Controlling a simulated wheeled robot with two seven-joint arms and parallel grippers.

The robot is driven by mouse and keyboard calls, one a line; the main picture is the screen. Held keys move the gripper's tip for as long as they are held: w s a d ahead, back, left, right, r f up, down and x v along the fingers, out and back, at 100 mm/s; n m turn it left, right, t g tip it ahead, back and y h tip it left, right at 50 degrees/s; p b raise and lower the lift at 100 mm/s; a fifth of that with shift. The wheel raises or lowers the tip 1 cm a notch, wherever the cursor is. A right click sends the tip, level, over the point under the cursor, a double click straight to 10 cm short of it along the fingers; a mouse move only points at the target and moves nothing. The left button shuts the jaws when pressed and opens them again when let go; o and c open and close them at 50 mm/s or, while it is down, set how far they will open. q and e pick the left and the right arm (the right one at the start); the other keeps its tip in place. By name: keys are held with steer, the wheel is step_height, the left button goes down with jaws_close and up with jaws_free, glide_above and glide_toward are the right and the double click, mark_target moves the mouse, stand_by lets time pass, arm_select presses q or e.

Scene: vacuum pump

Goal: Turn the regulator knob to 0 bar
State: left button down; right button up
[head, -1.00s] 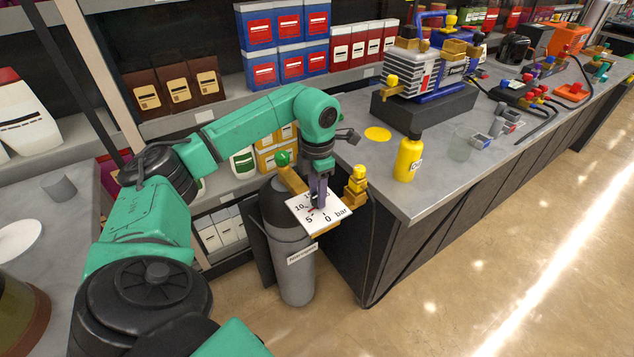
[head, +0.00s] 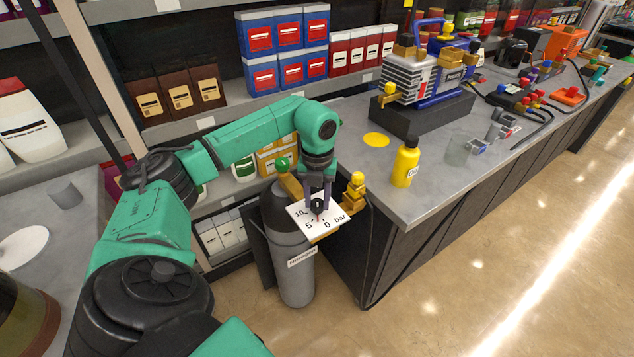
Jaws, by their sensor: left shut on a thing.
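The regulator's white dial plate (head: 301,212) sits on top of the grey gas cylinder (head: 293,262), marked 10, 5, 0 and "bar". The dark regulator knob (head: 318,204) is at its middle. A small red pointer on the knob points between 5 and 0. My left gripper (head: 318,203) reaches down from above and is shut on the knob, one finger on each side. The fingers and wrist hide part of the plate's back. My right gripper is not in view.
Brass fittings with a green cap (head: 282,163) and a yellow cap (head: 358,178) flank the dial closely. The grey bench (head: 440,175) to the right holds a yellow bottle (head: 405,162), a glass beaker (head: 457,151) and the blue vacuum pump (head: 436,76).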

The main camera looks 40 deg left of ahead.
mark_target(318, 202)
arm_select(q)
steer(key=n+p, duration=0.1)
steer(key=n, duration=0.4)
steer(key=shift+w+r+n, duration=0.1)
steer(key=shift+r+n, duration=0.05)
steer(key=shift+n, duration=0.25)
stand_by(0.3)
steer(key=shift+c, duration=2.3)
jaws_free()
step_height(318, 202, up, 14)
steer(key=shift+r+p, duration=0.2)
steer(key=shift+p, duration=0.15)
